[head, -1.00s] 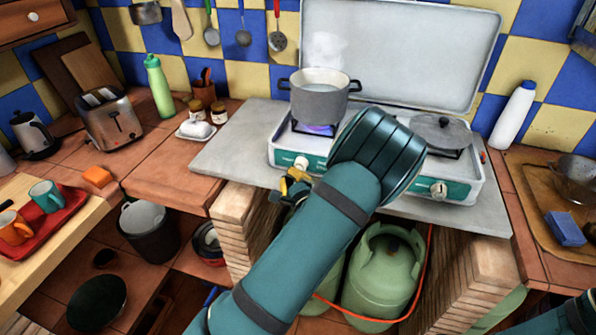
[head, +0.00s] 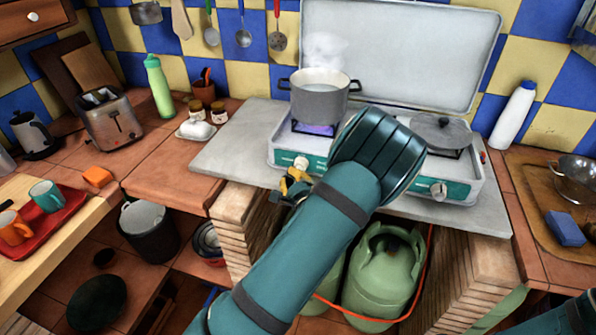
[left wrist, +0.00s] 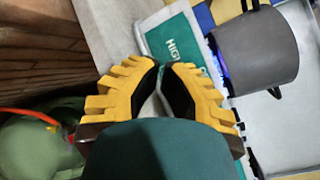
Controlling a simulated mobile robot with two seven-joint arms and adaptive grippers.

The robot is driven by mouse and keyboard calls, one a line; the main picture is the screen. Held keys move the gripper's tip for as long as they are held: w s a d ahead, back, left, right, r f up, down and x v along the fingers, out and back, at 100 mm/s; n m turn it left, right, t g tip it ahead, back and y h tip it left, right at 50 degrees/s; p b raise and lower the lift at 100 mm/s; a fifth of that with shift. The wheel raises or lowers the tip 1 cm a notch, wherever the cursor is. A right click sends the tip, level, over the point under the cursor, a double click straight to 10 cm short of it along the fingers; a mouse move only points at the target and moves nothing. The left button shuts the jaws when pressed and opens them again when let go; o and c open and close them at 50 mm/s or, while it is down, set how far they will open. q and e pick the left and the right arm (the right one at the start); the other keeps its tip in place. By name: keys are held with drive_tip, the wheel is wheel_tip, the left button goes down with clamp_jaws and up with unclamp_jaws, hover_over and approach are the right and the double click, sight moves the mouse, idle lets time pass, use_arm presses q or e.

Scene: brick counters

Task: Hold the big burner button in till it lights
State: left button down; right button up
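The two-burner stove (head: 370,175) stands on a grey slab with its lid raised. A pale left knob (head: 301,163) is on its teal front panel; another knob (head: 438,190) is at the right. A bluish flame (head: 315,129) shows under the grey pot (head: 319,99), which steams. My left gripper (head: 296,183), with yellow fingers, is just below and in front of the left knob; contact cannot be made out. In the left wrist view its fingertips (left wrist: 163,64) are nearly together, with nothing seen between them, near the panel. My right gripper is out of view.
Green gas bottles (head: 383,275) and an orange hose are under the slab. A white bottle (head: 513,115) stands right of the stove. The slab's left part is clear.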

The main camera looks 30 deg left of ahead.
use_arm(q)
drive_tip(key=shift+s+d+p, duration=0.2)
drive_tip(key=shift+s+p, duration=0.15)
drive_tip(key=shift+s, duration=0.45)
drive_tip(key=s, duration=0.2)
drive_tip(key=s+d+p, duration=0.1)
drive_tip(key=s, duration=0.1)
drive_tip(key=shift+s+d, duration=0.1)
drive_tip(key=shift+s, duration=0.3)
idle(0.4)
